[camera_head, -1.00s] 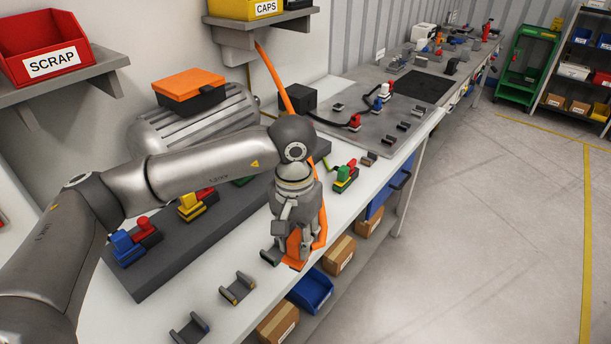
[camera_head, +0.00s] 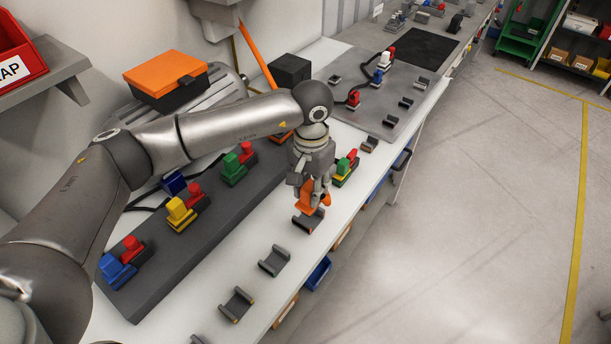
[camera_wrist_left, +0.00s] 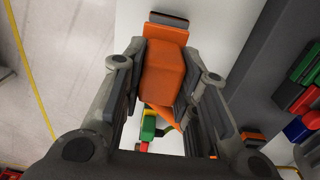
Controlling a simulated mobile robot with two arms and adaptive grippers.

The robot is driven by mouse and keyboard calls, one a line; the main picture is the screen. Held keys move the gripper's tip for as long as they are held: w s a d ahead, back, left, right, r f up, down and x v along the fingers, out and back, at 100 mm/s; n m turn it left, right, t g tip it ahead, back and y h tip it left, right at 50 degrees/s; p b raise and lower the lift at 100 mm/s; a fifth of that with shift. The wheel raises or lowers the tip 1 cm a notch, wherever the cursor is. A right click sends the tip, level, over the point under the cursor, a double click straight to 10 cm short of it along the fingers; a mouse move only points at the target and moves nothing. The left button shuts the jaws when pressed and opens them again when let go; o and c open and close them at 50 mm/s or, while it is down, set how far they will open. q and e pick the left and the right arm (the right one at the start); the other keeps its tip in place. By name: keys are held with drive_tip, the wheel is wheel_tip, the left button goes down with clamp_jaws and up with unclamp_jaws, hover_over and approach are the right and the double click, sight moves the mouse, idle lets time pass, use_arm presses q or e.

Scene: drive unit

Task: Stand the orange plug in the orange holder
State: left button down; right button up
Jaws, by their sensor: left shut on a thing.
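My left gripper (camera_head: 312,190) points down over the front of the white bench, shut on the orange plug (camera_head: 306,198). The left wrist view shows the plug (camera_wrist_left: 164,72) between both fingers. The orange holder (camera_head: 307,222), a small dark cradle with orange marks, is on the bench directly below the plug. It also shows at the top of the left wrist view (camera_wrist_left: 168,19), partly behind the plug. I cannot tell whether the plug touches it. My right gripper is not in view.
Similar cradles (camera_head: 274,261) stand in a row along the bench front. A green and red plug (camera_head: 345,166) stands just right of my gripper. A dark base (camera_head: 195,250) with blue, yellow and green plugs lies behind. The floor at right is clear.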

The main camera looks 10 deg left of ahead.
use_arm(q)
drive_tip(key=shift+w+a+f, duration=0.1)
drive_tip(key=shift+w+f, duration=0.05)
drive_tip(key=shift+f, duration=0.5)
drive_tip(key=shift+w+f, duration=0.1)
drive_tip(key=shift+f, duration=0.3)
drive_tip(key=shift+w+f, duration=0.1)
drive_tip(key=shift+f, duration=0.65)
drive_tip(key=shift+a+f, duration=0.1)
drive_tip(key=shift+f, duration=0.75)
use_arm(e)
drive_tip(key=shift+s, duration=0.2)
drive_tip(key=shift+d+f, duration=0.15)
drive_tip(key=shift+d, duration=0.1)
